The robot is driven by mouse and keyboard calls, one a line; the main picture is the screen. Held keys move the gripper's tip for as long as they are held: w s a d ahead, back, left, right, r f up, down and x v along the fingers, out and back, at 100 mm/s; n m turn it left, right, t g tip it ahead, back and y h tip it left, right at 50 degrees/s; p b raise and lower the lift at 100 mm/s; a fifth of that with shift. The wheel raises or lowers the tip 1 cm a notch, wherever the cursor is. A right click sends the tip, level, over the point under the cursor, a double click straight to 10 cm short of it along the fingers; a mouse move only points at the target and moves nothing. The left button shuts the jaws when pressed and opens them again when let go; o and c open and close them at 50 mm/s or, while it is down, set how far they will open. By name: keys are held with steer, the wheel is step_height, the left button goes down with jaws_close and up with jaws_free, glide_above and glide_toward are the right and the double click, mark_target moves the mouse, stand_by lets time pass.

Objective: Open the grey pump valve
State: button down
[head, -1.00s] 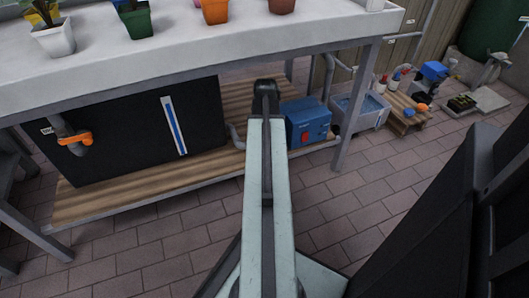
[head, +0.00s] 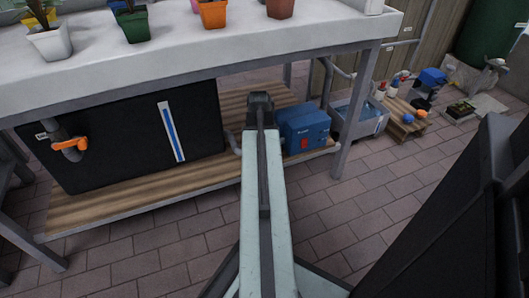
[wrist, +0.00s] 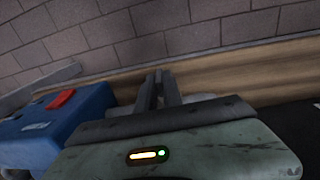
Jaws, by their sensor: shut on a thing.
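My gripper (head: 260,98) reaches in under the white table, just left of the blue pump box. In the wrist view the two dark fingers (wrist: 160,88) are nearly together, on a grey piece (wrist: 198,98) that looks like the grey pump valve. My wrist covers most of it, so its angle cannot be told. A grey pipe (head: 234,143) shows beside my arm in the head view, between the black tank and the pump box. The blue pump box (head: 304,130) has a red switch, also seen in the wrist view (wrist: 61,98).
The black tank (head: 120,150) with an orange-handled valve (head: 70,144) stands on the wooden shelf (head: 150,208). The white tabletop (head: 200,55) with plant pots is overhead. A table leg (head: 352,115) stands right of the pump box. The tiled floor in front is clear.

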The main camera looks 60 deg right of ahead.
steer(key=g+h+b, duration=0.1)
steer(key=h+b, duration=0.1)
steer(key=a+g+h+b, duration=0.1)
steer(key=shift+w+f+g, duration=0.25)
steer(key=shift+f+g, duration=0.05)
steer(key=shift+f, duration=0.1)
steer(key=shift+g+h+b, duration=0.5)
steer(key=shift+h+b, duration=0.3)
steer(key=shift+w+a+h+b, duration=0.1)
steer(key=shift+h+b, duration=0.2)
steer(key=shift+r+g, duration=0.1)
steer(key=shift+g, duration=0.2)
steer(key=c, duration=1.5)
jaws_free()
